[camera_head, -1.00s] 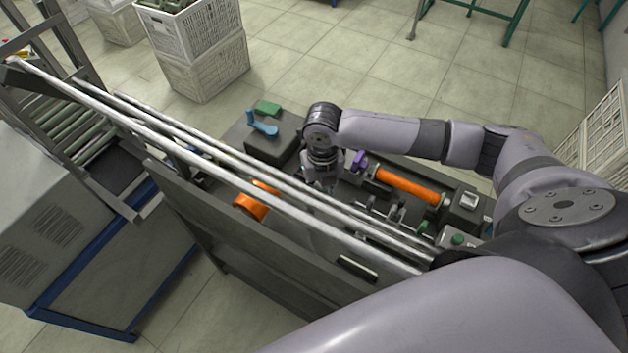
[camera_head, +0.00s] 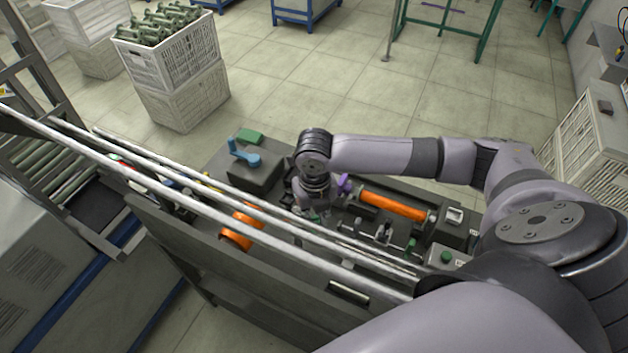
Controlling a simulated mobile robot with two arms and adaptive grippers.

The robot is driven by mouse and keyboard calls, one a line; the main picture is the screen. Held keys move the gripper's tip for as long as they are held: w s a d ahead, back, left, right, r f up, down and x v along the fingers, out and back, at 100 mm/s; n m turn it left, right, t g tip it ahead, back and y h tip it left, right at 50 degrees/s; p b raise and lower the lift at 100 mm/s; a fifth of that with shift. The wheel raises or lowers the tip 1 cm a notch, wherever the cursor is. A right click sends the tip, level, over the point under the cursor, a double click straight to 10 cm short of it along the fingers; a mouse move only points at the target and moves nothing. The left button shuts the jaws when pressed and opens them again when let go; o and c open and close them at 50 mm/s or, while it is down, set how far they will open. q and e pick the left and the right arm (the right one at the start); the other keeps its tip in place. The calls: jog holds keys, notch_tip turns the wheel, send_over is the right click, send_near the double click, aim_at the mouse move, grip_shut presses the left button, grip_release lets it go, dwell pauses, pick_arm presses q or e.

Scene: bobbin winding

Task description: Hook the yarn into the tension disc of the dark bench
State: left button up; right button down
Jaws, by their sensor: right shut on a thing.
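The dark bench (camera_head: 272,183) lies in the middle, partly behind pale bars. My right gripper (camera_head: 313,212) points down over it, left of a purple part (camera_head: 345,184) and an orange bobbin (camera_head: 394,205). It is shut, and its fingertips are mostly hidden by its own wrist and the bars. The yarn is too fine to make out, including in the jaws. Small metal posts and guides (camera_head: 383,234) stand in front of the bobbin; I cannot tell which is the tension disc. My left gripper is not in view.
Pale bars (camera_head: 215,205) cross in front of the bench. An orange spool (camera_head: 238,236) shows between them. A blue lever (camera_head: 243,155) and a green pad (camera_head: 250,136) are at the bench's left end. A white crate (camera_head: 168,60) of green bobbins stands behind; the floor between is clear.

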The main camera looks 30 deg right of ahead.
jog(key=shift+s+d+r, duration=0.1)
jog(key=shift+s+r, duration=0.1)
jog(key=shift+r, duration=0.85)
jog(key=shift+s+d+r, duration=0.1)
jog(key=shift+s+r, duration=0.1)
jog(key=shift+r, duration=0.8)
